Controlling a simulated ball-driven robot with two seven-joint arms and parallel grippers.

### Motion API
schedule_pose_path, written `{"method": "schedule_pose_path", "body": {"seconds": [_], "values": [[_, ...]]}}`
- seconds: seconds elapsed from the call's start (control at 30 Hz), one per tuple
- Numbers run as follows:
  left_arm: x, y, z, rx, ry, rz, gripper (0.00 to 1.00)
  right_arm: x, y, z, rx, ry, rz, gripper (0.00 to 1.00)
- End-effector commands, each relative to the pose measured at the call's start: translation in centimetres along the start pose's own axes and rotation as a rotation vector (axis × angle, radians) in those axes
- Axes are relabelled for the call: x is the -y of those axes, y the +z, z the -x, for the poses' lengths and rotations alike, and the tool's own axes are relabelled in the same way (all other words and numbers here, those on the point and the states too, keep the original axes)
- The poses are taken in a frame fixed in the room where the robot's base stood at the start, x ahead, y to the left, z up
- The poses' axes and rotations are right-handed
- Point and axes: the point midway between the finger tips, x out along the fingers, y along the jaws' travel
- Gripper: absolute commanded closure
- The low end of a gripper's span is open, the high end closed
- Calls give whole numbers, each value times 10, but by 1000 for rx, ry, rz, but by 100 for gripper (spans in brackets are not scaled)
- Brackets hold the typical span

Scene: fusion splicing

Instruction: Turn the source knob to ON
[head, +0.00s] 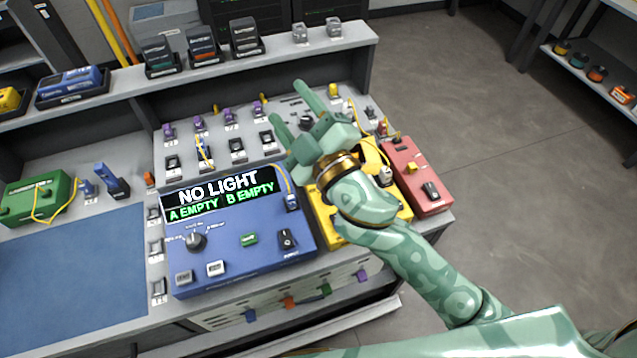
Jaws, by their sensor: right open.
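A dark round knob (306,122) is on the grey sloped panel (190,150), just beside my right gripper. Its label is too small to read, so I cannot tell whether it is the source knob or how it is set. My right gripper (286,101) is open and empty, its two green fingers spread over the panel, with the knob showing between them. I cannot tell whether a finger touches the knob. Another black knob (195,240) is on the blue unit, whose display (222,194) reads "NO LIGHT, A EMPTY, B EMPTY". My left gripper is not in view.
My right forearm covers much of the yellow unit (330,222). A red unit (418,180) stands right of it. Several connectors with purple caps line the panel. A shelf with dark devices (160,58) runs behind. A blue mat (75,275) lies clear at left.

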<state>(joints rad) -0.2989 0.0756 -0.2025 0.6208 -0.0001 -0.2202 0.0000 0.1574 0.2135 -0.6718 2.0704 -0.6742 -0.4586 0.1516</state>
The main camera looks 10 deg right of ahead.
Motion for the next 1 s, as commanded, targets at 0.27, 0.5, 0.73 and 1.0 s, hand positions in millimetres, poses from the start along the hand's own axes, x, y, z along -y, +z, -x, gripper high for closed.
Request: {"method": "schedule_pose_path", "body": {"seconds": [0.27,0.5,0.73,1.0], "values": [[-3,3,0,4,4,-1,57,80,-175,8,-979,-327,390,46],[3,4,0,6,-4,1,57,148,-74,52,-1278,-1102,944,46],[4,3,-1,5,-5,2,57,69,75,36,-880,-1753,1317,46],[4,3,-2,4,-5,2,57,28,118,32,-648,-1924,1385,46]]}}
